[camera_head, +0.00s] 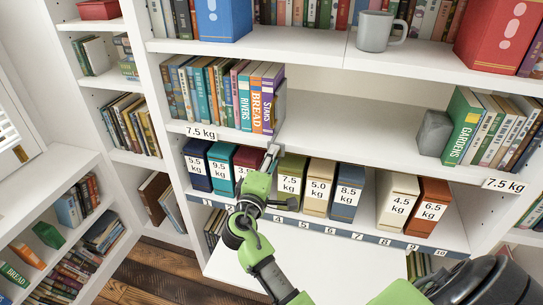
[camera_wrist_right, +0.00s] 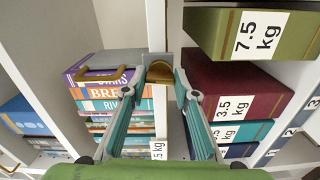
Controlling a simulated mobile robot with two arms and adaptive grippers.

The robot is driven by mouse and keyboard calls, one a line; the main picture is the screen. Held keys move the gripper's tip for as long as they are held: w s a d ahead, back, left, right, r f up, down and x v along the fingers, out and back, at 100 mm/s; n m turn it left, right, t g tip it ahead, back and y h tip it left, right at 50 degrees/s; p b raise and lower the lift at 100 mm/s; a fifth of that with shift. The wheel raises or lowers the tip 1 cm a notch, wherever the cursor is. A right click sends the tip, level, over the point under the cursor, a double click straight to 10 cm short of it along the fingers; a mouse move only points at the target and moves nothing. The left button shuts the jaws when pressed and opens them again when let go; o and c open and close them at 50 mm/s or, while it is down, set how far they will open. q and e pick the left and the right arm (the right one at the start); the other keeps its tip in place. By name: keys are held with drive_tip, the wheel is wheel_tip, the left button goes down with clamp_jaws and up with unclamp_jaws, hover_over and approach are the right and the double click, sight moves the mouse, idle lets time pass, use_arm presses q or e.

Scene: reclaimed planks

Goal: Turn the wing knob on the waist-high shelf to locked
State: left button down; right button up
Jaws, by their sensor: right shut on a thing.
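The wing knob (camera_wrist_right: 160,74) shows in the right wrist view as a small brass-coloured piece by a grey plate on the white shelf frame. My right gripper (camera_wrist_right: 160,72) has its two fingertips closed in on either side of it. In the head view my right gripper (camera_head: 271,158) reaches up to the front edge of the waist-high shelf (camera_head: 345,123), and the knob is hidden there behind the fingers. I cannot read any locked mark or tell the knob's exact angle. My left gripper is not in view.
Books (camera_head: 230,95) stand just left of and above my right gripper. Weight-labelled boxes stand below, including a dark red box (camera_wrist_right: 225,85) and an olive box (camera_head: 291,172) close beside the gripper. A grey block (camera_head: 432,133) and more books stand right; the shelf's middle is clear.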

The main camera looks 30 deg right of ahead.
drive_tip(key=shift+r+n, duration=0.15)
drive_tip(key=shift+n, duration=0.45)
drive_tip(key=o, duration=1.1)
drive_tip(key=shift+d, duration=0.1)
drive_tip(key=v, duration=1.2)
